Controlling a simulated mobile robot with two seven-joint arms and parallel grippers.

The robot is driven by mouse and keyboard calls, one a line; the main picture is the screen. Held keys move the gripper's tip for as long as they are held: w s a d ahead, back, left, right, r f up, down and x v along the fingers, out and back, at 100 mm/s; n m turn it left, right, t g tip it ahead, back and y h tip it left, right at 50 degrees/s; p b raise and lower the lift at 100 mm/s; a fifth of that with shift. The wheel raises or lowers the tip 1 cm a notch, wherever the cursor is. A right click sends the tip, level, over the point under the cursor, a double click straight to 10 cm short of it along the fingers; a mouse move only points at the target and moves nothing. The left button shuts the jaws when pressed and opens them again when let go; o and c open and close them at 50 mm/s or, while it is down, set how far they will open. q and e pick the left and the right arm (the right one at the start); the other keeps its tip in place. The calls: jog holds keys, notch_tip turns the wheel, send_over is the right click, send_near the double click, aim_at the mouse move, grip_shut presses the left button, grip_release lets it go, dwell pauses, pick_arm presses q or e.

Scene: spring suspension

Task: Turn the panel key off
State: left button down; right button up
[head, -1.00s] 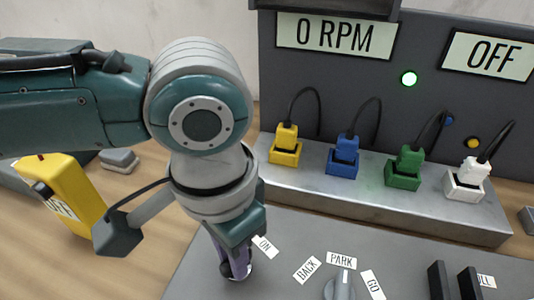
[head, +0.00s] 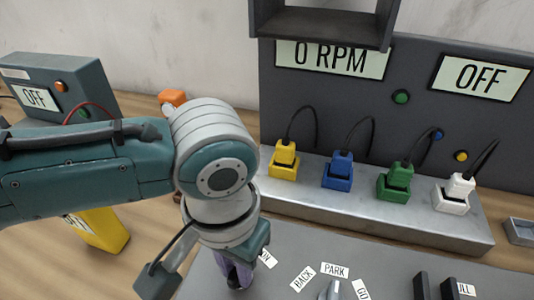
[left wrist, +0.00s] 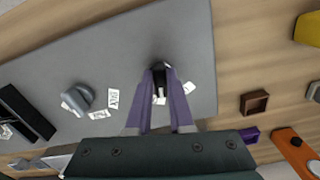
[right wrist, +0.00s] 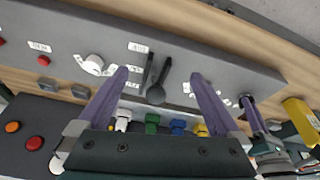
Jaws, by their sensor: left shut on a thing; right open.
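My left gripper (head: 238,277) is over the left part of the grey control panel (head: 290,243). In the left wrist view, its purple fingers (left wrist: 160,75) are shut on the small dark panel key (left wrist: 158,66). The fingers hide most of the key, so I cannot tell its exact angle. An ON label (head: 266,258) lies just right of the gripper in the head view, partly covered. The wall display (head: 480,79) reads OFF, and the green lamp (head: 401,97) is unlit. My right gripper (right wrist: 160,78) is open and empty, above the panel near a black lever (right wrist: 157,92).
A grey selector knob (head: 331,290) points toward the PARK label (head: 335,270). Yellow, blue, green and white plugs (head: 461,188) sit in a row on a metal ledge (head: 370,218) behind the panel. A box (head: 75,85) reading OFF stands at the left. A yellow device (head: 105,232) is below my left arm.

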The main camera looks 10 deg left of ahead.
pick_arm(q)
jog(key=n+p, duration=0.1)
jog(key=n, duration=0.1)
jog(key=n+p, duration=0.2)
jog(key=shift+d+r+n, duration=0.15)
jog(key=shift+n, duration=0.15)
jog(key=shift+n+p, duration=1)
jog(key=shift+n, duration=0.9)
jog(key=c, duration=0.8)
grip_release()
